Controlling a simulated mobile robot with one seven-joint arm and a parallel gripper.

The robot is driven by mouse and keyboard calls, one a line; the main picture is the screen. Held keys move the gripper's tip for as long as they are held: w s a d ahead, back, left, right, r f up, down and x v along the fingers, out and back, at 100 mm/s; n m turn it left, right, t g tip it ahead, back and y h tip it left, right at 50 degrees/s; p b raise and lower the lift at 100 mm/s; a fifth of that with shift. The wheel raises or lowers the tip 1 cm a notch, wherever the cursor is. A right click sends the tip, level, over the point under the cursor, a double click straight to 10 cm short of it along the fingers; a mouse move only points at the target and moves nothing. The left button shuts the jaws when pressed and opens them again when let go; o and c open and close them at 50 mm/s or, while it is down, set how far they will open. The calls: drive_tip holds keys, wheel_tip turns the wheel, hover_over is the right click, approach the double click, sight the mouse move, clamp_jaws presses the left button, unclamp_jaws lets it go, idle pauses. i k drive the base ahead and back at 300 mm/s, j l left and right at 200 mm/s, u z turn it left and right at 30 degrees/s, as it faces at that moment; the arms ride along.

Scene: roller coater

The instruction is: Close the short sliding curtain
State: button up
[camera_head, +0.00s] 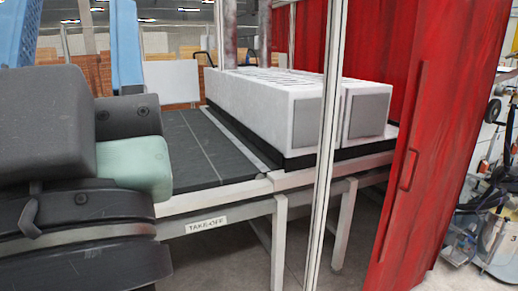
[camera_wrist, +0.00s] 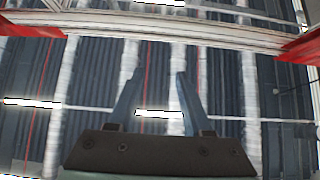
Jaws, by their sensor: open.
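A red curtain panel (camera_head: 455,130) hangs at the right in the head view, with a long vertical red handle (camera_head: 408,170) on its left edge. More red curtain (camera_head: 385,45) shows behind the machine. An open gap lies left of the handled panel, crossed by a pale metal post (camera_head: 325,160). My gripper (camera_head: 72,25) is large and close at the left of the head view, blue fingers upward, well apart from the handle. In the wrist view my gripper (camera_wrist: 158,75) is open and empty, facing the ceiling. Red pieces (camera_wrist: 300,47) show at both ends of a pale rail there.
A machine bed (camera_head: 195,150) with a "TAKE-OFF" label carries a long white and grey roller unit (camera_head: 270,105) behind the post. Its frame edge (camera_head: 235,190) is near my arm. Equipment (camera_head: 485,225) stands right of the curtain. Floor shows below the bed.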

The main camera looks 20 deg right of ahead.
sight(454, 42)
drive_tip(key=i+l, duration=0.1)
drive_tip(key=l, duration=1.25)
drive_tip(key=i+l, duration=0.15)
drive_tip(key=l, duration=1.25)
drive_tip(key=i+l, duration=0.15)
drive_tip(key=l, duration=1.2)
drive_tip(key=i+l, duration=0.15)
drive_tip(key=l, duration=1.2)
drive_tip(key=i+l, duration=0.15)
drive_tip(key=l, duration=0.25)
drive_tip(key=i+l, duration=0.15)
drive_tip(key=l, duration=0.25)
drive_tip(key=i+l, duration=0.15)
drive_tip(key=l, duration=0.25)
drive_tip(key=z, duration=0.05)
